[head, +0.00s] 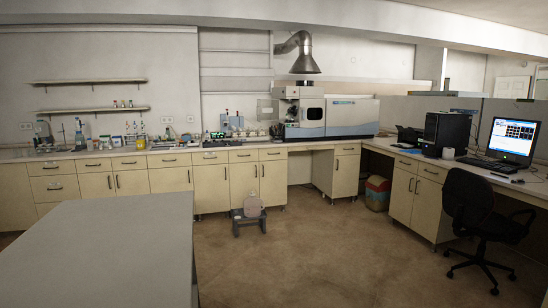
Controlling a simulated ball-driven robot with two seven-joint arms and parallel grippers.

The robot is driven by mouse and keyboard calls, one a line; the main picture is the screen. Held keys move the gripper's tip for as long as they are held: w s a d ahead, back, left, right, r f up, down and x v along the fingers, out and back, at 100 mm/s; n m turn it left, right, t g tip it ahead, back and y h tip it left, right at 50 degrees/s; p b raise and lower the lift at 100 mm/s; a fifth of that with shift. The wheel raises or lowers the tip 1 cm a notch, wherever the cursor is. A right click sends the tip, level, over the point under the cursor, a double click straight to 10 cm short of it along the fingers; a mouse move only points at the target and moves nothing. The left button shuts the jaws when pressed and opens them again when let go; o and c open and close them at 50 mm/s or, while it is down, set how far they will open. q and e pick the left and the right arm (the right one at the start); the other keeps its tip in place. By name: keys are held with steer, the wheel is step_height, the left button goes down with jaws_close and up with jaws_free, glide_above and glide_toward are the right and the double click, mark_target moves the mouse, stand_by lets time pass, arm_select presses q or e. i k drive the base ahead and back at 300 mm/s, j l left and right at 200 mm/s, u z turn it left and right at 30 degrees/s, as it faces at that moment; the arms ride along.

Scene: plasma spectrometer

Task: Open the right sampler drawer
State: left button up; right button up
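The plasma spectrometer (351,117), a white and grey instrument, stands on the back counter under a metal exhaust duct (306,62). Left of it is what looks like the sampler (232,123), with small racks or bottles at its foot. Below this stretch of counter are cream drawers with dark handles: a left one (209,158), a middle one (243,156) and a right one (273,154). All look shut. I cannot tell for certain which is the right sampler drawer. Neither of my grippers is in view.
A grey table (100,245) fills the lower left. A black office chair (478,218) is at the right. The brown floor (310,250) between is clear.

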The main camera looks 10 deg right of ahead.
mark_target(269, 150)
steer(key=i+l+z, duration=0.1)
steer(key=i+l, duration=0.2)
steer(key=l, duration=0.2)
steer(key=i+l+z, duration=0.1)
steer(key=i+l, duration=0.2)
steer(key=l, duration=0.2)
steer(key=i+l, duration=0.15)
steer(key=i, duration=0.25)
steer(key=i+l, duration=0.15)
steer(key=i, duration=0.25)
steer(key=i+l, duration=0.15)
steer(key=i, duration=0.3)
steer(key=i+l, duration=0.15)
steer(key=i, duration=0.25)
steer(key=i+j, duration=0.1)
steer(key=i, duration=0.6)
steer(key=i+j, duration=0.1)
steer(key=i, duration=0.6)
steer(key=i+j+z, duration=0.1)
steer(key=i, duration=0.55)
steer(key=i+l+z, duration=0.3)
steer(key=i, duration=0.9)
steer(key=i+j+z, duration=0.1)
steer(key=i+z, duration=0.2)
steer(key=i, duration=0.9)
